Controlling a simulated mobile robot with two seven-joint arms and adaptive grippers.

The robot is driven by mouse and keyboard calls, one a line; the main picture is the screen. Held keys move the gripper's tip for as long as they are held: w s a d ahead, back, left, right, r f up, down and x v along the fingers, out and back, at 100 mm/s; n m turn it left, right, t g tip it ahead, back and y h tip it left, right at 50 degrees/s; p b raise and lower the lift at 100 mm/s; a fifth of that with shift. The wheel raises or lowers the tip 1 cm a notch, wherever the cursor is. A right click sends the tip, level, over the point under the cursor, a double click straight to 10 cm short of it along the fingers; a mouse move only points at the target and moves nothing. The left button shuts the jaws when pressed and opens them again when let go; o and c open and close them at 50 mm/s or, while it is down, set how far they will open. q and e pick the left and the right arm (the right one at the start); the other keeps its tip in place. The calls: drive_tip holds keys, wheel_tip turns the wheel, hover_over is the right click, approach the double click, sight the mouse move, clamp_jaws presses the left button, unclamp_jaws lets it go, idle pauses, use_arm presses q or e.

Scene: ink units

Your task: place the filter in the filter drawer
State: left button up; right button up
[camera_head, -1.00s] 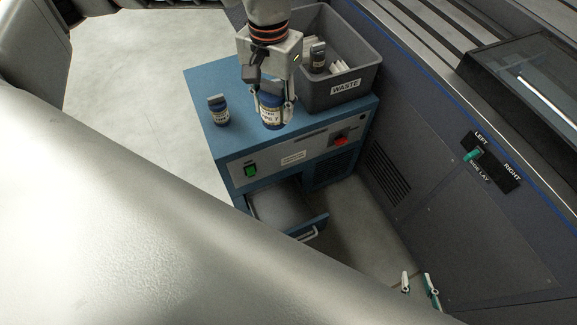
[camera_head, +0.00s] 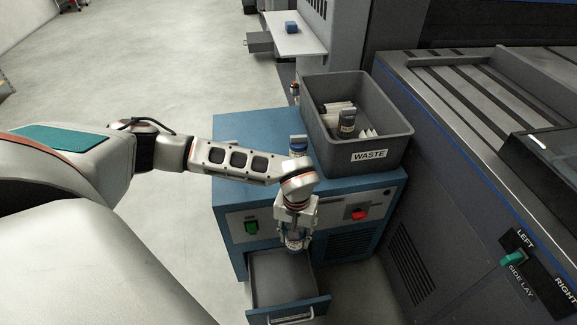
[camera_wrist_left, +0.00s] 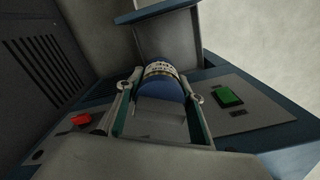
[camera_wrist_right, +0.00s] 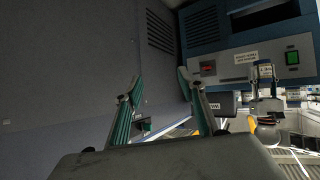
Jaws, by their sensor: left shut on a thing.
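My left gripper (camera_head: 295,232) points down in front of the blue cabinet, shut on a blue filter (camera_head: 293,245) with a pale label band. The left wrist view shows the filter (camera_wrist_left: 158,88) between the two fingers. The filter drawer (camera_head: 284,282) is pulled open, and the filter hangs above its back part in the head view; the exact height is unclear. A second filter (camera_head: 298,143) stands on the cabinet top, partly hidden by my arm. My right gripper (camera_wrist_right: 163,90) is open and empty in its wrist view and out of the head view.
The grey WASTE bin (camera_head: 399,143) on the cabinet holds white pieces and another dark container (camera_head: 347,122). Green and red switches (camera_head: 251,227) are on the cabinet front. The machine panel (camera_head: 440,240) stands close on the right. The floor left of the cabinet is clear.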

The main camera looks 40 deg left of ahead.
use_arm(q)
drive_tip(key=n+b, duration=0.1)
drive_tip(key=b, duration=0.2)
hover_over(283, 286)
wheel_tip(283, 286, down, 14)
drive_tip(key=f+b, duration=0.1)
drive_tip(key=f, duration=0.3)
drive_tip(key=f+b, duration=0.2)
drive_tip(key=f, duration=0.2)
drive_tip(key=f+b, duration=0.1)
drive_tip(key=f, duration=0.3)
drive_tip(key=shift+s+f+b, duration=0.25)
drive_tip(key=shift+b, duration=0.1)
drive_tip(key=shift+w+f, duration=0.25)
drive_tip(key=f+b, duration=0.2)
drive_tip(key=f, duration=0.2)
drive_tip(key=shift+s+f, duration=0.15)
drive_tip(key=shift+s, duration=0.05)
drive_tip(key=shift+w, duration=0.15)
drive_tip(key=shift+w+r, duration=0.15)
drive_tip(key=shift+r, duration=0.05)
drive_tip(key=shift+f, duration=0.2)
drive_tip(key=o, duration=1.2)
drive_tip(key=shift+c, duration=0.2)
use_arm(e)
drive_tip(key=a+r+m+t+y, duration=0.1)
drive_tip(key=a+m+y, duration=0.1)
drive_tip(key=a+m, duration=0.3)
drive_tip(key=a, duration=0.3)
drive_tip(key=shift+a, duration=0.3)
